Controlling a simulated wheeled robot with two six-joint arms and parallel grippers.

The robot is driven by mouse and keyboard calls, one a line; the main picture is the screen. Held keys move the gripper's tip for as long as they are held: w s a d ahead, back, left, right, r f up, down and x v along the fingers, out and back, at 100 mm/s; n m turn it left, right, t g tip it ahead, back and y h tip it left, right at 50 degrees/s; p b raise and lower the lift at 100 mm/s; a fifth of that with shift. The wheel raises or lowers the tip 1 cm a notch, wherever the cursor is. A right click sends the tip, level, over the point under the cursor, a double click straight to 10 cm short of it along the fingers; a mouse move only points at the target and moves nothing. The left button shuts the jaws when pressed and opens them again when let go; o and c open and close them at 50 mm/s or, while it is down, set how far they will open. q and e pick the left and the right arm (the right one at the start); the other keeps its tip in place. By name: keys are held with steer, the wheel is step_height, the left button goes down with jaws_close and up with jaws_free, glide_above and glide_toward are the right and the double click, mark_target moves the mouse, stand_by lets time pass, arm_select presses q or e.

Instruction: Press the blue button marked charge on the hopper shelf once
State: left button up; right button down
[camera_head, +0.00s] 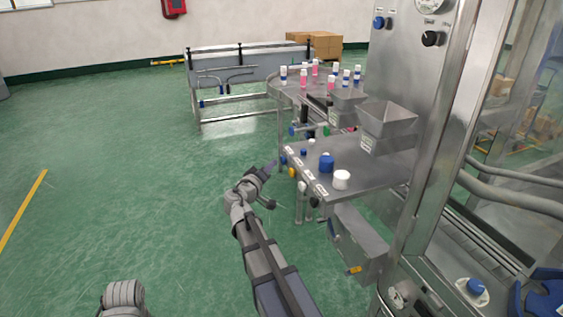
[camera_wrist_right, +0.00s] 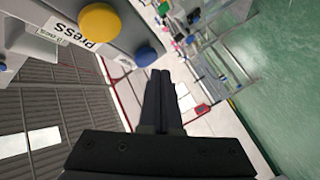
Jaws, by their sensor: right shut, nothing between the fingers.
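The hopper shelf (camera_head: 375,172) is a grey metal plate with small labels and buttons along its near left edge. A small blue button (camera_head: 284,160) sits on that edge, left of a yellow button (camera_head: 292,172). In the right wrist view the blue button (camera_wrist_right: 145,57) is round and lies just ahead of the fingertips, slightly left. No "charge" label is readable there. My right gripper (camera_head: 273,163) is shut and empty, its tips close to the blue button; I cannot tell whether they touch. The right wrist view also shows the closed fingers (camera_wrist_right: 160,75). My left gripper is out of view.
A blue cap (camera_head: 326,163) and a white cap (camera_head: 341,180) stand on the shelf. In the right wrist view, a yellow button (camera_wrist_right: 99,22) beside a PRESS label is left of the blue one. A metal hopper (camera_head: 387,122) stands behind. Green floor (camera_head: 130,190) is clear at left.

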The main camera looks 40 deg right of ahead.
steer(key=shift+d, duration=0.2)
steer(key=shift+s+d, duration=0.1)
steer(key=shift+d, duration=0.1)
steer(key=shift+s+d, duration=0.15)
steer(key=shift+d, duration=0.4)
stand_by(2.3)
steer(key=shift+w+a, duration=0.2)
steer(key=shift+a, duration=0.75)
steer(key=a, duration=0.2)
steer(key=w+a, duration=0.1)
steer(key=a, duration=0.2)
steer(key=shift+w, duration=0.1)
stand_by(0.6)
